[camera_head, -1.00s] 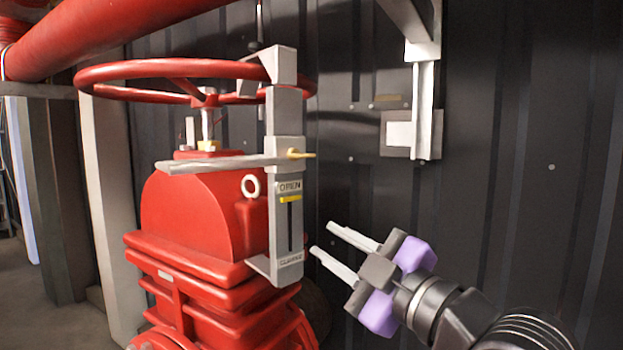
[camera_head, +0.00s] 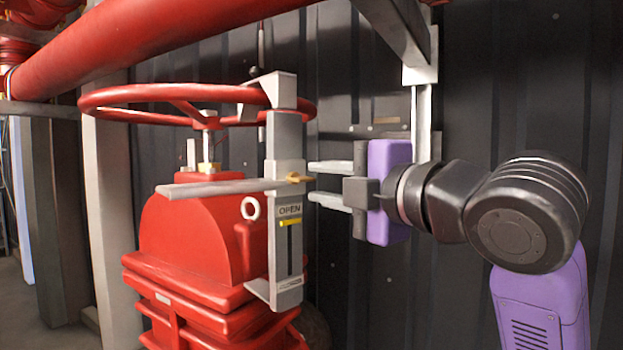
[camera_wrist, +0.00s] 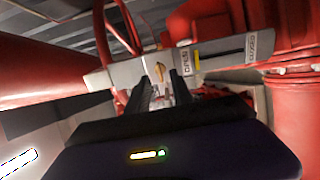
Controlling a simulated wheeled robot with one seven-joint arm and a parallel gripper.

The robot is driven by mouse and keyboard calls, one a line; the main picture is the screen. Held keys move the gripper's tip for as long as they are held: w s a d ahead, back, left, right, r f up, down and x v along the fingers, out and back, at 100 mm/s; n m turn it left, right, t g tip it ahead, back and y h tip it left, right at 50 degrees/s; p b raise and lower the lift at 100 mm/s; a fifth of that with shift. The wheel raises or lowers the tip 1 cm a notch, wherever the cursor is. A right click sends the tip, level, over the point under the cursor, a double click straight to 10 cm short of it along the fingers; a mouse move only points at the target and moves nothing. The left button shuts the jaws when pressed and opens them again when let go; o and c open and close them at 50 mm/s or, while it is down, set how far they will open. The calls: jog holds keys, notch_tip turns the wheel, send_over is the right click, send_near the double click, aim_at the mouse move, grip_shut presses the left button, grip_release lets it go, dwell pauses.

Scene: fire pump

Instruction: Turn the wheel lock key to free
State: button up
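The wheel lock key is a small brass key (camera_head: 299,178) on the right side of the grey lock bracket (camera_head: 287,150). It also shows in the wrist view (camera_wrist: 160,71), just beyond my fingertips. The bracket reaches up to the rim of the red handwheel (camera_head: 130,95). A yellow marker on it sits by the word OPEN (camera_head: 289,210). My gripper (camera_head: 311,182) is open, its two fingers level and pointing left, one above and one below the key's height. In the wrist view the key lies between the fingers. I cannot tell whether they touch it.
A red valve body (camera_head: 205,245) stands below the handwheel. A thick red pipe (camera_head: 160,40) runs overhead. A grey wall bracket (camera_head: 420,75) hangs close above my gripper. A dark corrugated wall (camera_head: 385,285) is behind, with free room below my gripper.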

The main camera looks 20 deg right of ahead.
aim_at(308, 181)
jog(key=shift+x, duration=1.6)
grip_shut()
